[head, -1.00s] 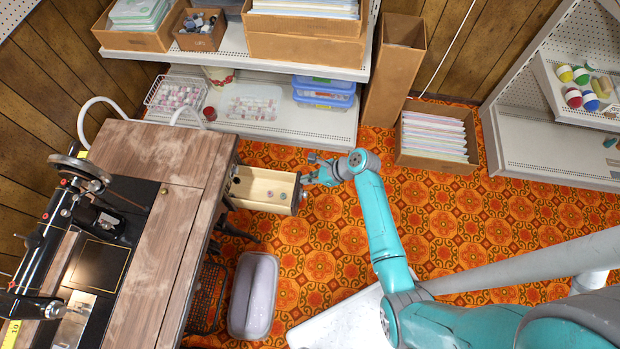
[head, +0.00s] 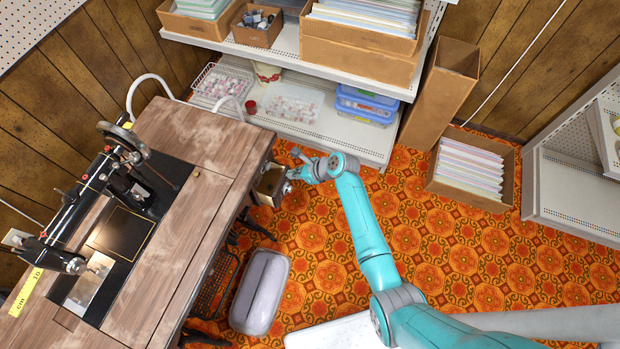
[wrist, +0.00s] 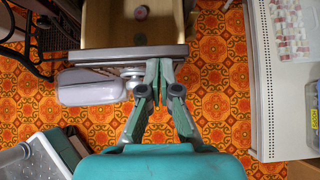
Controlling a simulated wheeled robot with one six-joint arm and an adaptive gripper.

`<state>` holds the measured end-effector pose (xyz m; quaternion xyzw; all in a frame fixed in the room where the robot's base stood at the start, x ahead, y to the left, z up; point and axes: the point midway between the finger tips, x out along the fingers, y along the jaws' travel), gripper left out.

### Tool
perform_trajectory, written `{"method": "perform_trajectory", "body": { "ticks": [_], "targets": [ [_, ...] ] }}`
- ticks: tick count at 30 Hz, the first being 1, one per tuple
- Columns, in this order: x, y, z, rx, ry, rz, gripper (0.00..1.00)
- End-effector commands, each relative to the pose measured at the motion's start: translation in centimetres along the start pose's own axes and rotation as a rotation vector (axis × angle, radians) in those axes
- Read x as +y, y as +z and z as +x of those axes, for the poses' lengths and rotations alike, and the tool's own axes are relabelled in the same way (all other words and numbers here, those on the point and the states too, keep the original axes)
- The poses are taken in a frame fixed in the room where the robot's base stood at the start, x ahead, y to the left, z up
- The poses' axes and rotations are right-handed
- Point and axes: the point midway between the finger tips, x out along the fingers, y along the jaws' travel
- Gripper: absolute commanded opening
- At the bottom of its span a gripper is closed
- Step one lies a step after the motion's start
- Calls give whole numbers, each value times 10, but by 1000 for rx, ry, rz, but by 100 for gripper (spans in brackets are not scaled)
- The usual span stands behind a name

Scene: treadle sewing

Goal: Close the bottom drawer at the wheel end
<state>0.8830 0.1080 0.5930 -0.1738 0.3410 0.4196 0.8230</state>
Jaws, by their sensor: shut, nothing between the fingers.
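The wooden drawer (head: 270,186) at the wheel end of the sewing table sticks out a short way from under the tabletop. In the wrist view the drawer (wrist: 130,28) shows its open top, with a small pinkish spool inside near the far part, and its front edge runs across the picture. A round metal knob is on its front. My gripper (wrist: 159,68) is shut and empty, its fingertips at the drawer front just right of the knob; they look to be touching or very close. In the head view my gripper (head: 291,176) is at the drawer's outer end.
The sewing machine (head: 85,195) stands on the wooden table (head: 170,240). Patterned floor is clear right of the drawer.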

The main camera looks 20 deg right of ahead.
Motion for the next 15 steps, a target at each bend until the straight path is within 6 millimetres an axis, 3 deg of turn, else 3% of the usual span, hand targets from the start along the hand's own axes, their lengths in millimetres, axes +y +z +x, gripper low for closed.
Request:
{"method": "perform_trajectory", "body": {
  "ticks": [6,15],
  "targets": [
    [0,17,17,-1,1,-1,0],
    [0,21,22,0,0,1,0]
  ]
}}
